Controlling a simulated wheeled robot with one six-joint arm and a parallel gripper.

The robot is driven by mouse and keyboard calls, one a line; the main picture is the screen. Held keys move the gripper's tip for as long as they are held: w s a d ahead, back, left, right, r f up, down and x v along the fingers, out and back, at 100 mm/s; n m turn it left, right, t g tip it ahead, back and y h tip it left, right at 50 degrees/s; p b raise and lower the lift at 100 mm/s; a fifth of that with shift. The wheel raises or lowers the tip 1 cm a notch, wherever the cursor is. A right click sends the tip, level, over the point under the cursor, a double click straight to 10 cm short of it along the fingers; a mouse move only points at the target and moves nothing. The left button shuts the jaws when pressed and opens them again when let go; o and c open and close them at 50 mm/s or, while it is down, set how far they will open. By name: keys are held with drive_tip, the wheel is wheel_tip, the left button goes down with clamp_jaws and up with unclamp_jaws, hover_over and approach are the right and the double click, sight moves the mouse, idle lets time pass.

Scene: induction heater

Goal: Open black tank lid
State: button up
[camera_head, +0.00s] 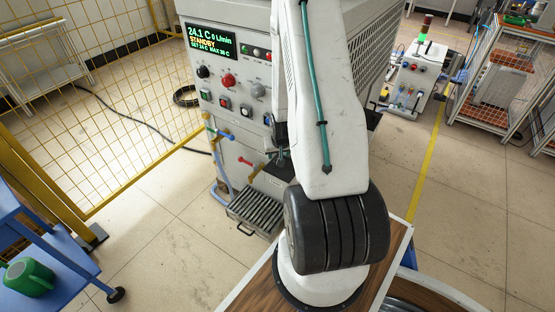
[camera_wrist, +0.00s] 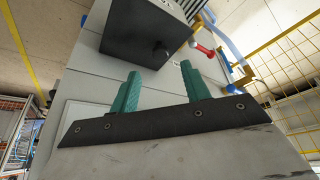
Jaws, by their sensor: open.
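The black tank (camera_wrist: 140,35) shows at the top of the wrist view as a dark box with a small round knob (camera_wrist: 160,53) near its lower edge. The lid looks closed, though its seam is not clear. In the head view only a dark part of the tank (camera_head: 268,181) shows beside my arm. My gripper (camera_wrist: 160,71) has two green fingers spread apart with nothing between them. The knob lies past the fingertips, roughly between them in the picture; the fingers appear apart from it. In the head view my arm largely hides the gripper.
A red-handled valve (camera_wrist: 203,49) and yellow fitting (camera_wrist: 241,77) are right of the fingers in the wrist view. The heater's control panel (camera_head: 230,75) rises above. A slatted drain tray (camera_head: 255,212) sits at its foot. Yellow fencing (camera_head: 100,120) stands left.

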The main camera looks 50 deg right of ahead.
drive_tip(key=x, duration=0.5)
drive_tip(key=shift+w+f, duration=0.2)
drive_tip(key=shift+f, duration=0.2)
clamp_jaws()
